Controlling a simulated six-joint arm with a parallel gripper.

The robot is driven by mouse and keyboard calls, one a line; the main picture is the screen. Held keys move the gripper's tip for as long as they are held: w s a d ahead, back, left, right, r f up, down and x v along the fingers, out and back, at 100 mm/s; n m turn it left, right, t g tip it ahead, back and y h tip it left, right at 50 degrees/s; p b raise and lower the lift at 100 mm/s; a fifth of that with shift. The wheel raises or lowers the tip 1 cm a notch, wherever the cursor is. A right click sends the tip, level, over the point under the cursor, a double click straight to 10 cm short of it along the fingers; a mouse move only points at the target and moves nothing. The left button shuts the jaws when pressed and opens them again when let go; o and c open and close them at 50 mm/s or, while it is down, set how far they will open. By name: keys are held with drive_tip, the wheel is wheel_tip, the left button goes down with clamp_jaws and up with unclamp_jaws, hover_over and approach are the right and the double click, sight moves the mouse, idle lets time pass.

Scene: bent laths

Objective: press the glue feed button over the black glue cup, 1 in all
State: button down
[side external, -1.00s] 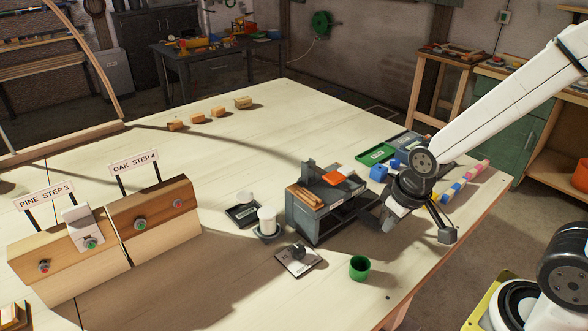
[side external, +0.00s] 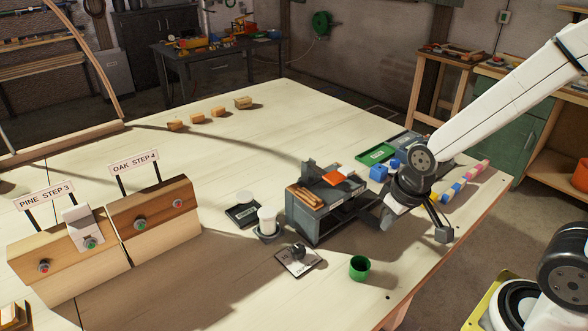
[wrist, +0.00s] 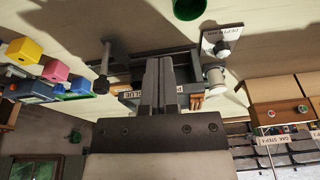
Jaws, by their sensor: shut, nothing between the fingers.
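My gripper (side external: 371,214) is at the right side of a grey bench-like stand (side external: 318,222). In the wrist view its two dark fingers (wrist: 160,68) are together, with nothing between them. The stand carries an orange piece and wooden sticks on top. A white cylinder (side external: 267,219) stands in a dark round holder (side external: 267,235) left of it. I cannot tell whether that holder is the black glue cup. A sign ending in "GLUE" (wrist: 72,135) shows upside down in the wrist view. I cannot pick out the feed button for certain; contact with the stand is unclear.
A green cup (side external: 359,268) stands in front of the stand. A plate with a knob (side external: 298,261) lies to its left. Blocks marked PINE STEP 3 (side external: 44,268) and OAK STEP 4 (side external: 150,210) stand at the left. Coloured blocks (side external: 466,178) and a green tray (side external: 376,153) are behind my gripper.

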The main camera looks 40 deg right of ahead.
drive_tip(key=w+m, duration=0.1)
drive_tip(key=m, duration=0.1)
wheel_tip(320, 180, up, 11)
drive_tip(key=m+t+y, duration=0.2)
drive_tip(key=m+t, duration=0.4)
drive_tip(key=m, duration=1.6)
hover_over(350, 170)
drive_tip(key=shift+f, duration=0.2)
drive_tip(key=shift+f, duration=4.15)
